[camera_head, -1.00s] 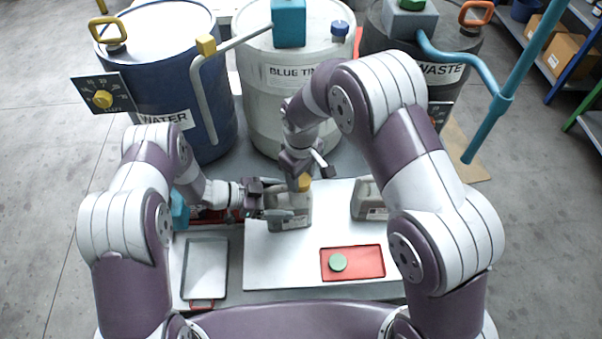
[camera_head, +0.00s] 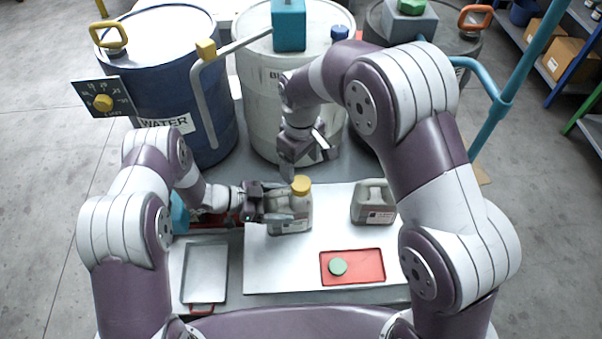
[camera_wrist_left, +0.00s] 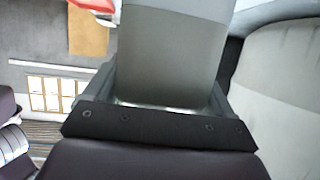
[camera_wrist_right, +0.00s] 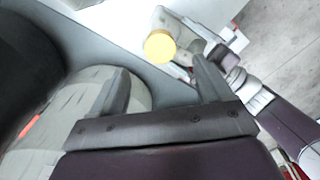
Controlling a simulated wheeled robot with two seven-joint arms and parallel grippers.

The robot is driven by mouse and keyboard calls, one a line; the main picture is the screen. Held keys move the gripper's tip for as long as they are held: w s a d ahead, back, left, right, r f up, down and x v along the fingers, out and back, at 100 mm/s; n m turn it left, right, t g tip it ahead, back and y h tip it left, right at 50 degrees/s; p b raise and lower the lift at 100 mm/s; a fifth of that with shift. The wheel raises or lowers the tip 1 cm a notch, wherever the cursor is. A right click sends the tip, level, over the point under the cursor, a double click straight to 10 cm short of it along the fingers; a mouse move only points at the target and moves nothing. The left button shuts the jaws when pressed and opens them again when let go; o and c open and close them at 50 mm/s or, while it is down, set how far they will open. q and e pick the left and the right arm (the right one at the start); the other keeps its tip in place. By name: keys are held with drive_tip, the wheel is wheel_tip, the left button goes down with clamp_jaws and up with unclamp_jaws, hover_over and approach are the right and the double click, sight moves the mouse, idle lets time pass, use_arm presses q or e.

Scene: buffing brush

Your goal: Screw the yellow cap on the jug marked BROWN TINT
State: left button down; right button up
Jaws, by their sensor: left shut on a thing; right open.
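A grey jug (camera_head: 290,222) stands upright on the white board, with the yellow cap (camera_head: 301,185) on its mouth. Its label is too small to read. My left gripper (camera_head: 278,207) is shut on this jug's body from the left; the left wrist view shows the jug (camera_wrist_left: 172,55) between the fingers. My right gripper (camera_head: 303,160) is open and empty, above and behind the cap, apart from it. The right wrist view shows the yellow cap (camera_wrist_right: 160,47) beyond the fingers. I cannot tell how tight the cap sits.
A second jug (camera_head: 373,205) stands to the right, its label unreadable. A red tray (camera_head: 366,266) holds a green cap (camera_head: 338,267). A grey tray (camera_head: 205,270) lies at left. Blue (camera_head: 190,70), white (camera_head: 255,95) and dark drums stand behind. The board's front left is clear.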

wheel_tip(320, 180, up, 5)
drive_tip(key=shift+r, duration=0.1)
use_arm(q)
unclamp_jaws()
drive_tip(key=p+v, duration=0.1)
drive_tip(key=v, duration=1.1)
drive_tip(key=shift+a, duration=0.3)
use_arm(e)
drive_tip(key=shift+r, duration=0.5)
use_arm(q)
drive_tip(key=shift+a+r, duration=0.1)
drive_tip(key=shift+r, duration=0.05)
use_arm(e)
drive_tip(key=shift+a, duration=0.1)
